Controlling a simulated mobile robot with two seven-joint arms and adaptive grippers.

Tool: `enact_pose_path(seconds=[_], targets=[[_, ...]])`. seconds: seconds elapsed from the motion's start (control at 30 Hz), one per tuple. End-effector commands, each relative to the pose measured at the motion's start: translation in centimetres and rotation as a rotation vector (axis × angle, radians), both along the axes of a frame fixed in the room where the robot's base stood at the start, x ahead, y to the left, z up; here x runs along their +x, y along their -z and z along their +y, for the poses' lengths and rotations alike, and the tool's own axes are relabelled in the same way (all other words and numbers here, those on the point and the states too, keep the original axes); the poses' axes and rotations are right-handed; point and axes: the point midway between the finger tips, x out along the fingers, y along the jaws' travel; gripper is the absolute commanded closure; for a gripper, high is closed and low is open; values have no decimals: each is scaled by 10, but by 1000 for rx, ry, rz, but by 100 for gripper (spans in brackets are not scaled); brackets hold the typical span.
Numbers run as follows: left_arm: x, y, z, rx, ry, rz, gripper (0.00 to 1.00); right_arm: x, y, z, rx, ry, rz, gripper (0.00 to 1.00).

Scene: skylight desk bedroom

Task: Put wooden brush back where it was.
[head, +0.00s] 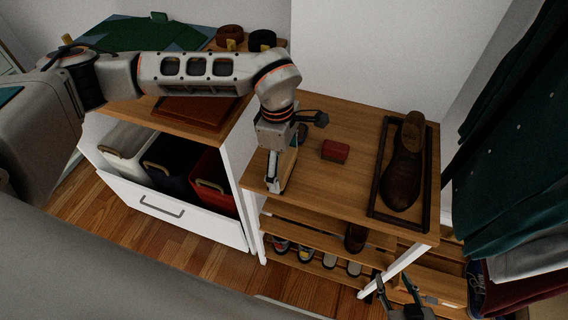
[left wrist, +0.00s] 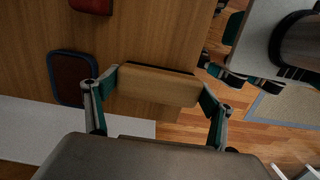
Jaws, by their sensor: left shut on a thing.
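The wooden brush (left wrist: 158,86) is a pale wood block with a dark strip along its far edge. In the left wrist view it sits crosswise between the two fingers of my left gripper (left wrist: 157,108), which is shut on it. In the head view my left gripper (head: 279,180) points down at the left front part of the shoe rack's wooden top (head: 345,185). I cannot tell whether the brush touches the top. My right gripper (head: 398,293) is low at the bottom edge, partly cut off, with its fingers apart and empty.
A red block (head: 335,151) lies on the rack top. A brown shoe (head: 404,165) stands in a dark tray (head: 374,205) to the right. A dark-rimmed brown item (left wrist: 70,78) lies beside the brush in the wrist view. Shoes fill lower shelves; clothes hang at right.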

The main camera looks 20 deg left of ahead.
Motion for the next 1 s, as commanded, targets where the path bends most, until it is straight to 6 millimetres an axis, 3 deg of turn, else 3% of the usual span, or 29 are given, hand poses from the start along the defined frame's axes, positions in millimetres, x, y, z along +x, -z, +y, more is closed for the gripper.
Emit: enact_pose_path(seconds=[0.23, 0.27, 0.3, 0.73, 0.87, 1.0], targets=[[0, 3, 0, 0, 0, 0, 48, 0, 0, 0, 0, 1, -1, 60], [0, 3, 0, 0, 1, 0, 12, 0, 0, 0, 0, 1, -1, 60], [0, 3, 0, 0, 1, 0, 2, 0, 0, 0, 0, 1, -1, 60], [0, -2, 0, 0, 0, -1, 1, 1, -2, 0, 0, 1, -2, 60], [2, -17, 1, -1, 0, -4, 1, 1, -2, 0, 1, 1, -1, 60], [2, -46, 3, 0, 0, -7, 1, 0, -3, 0, 3, 2, 0, 60]])
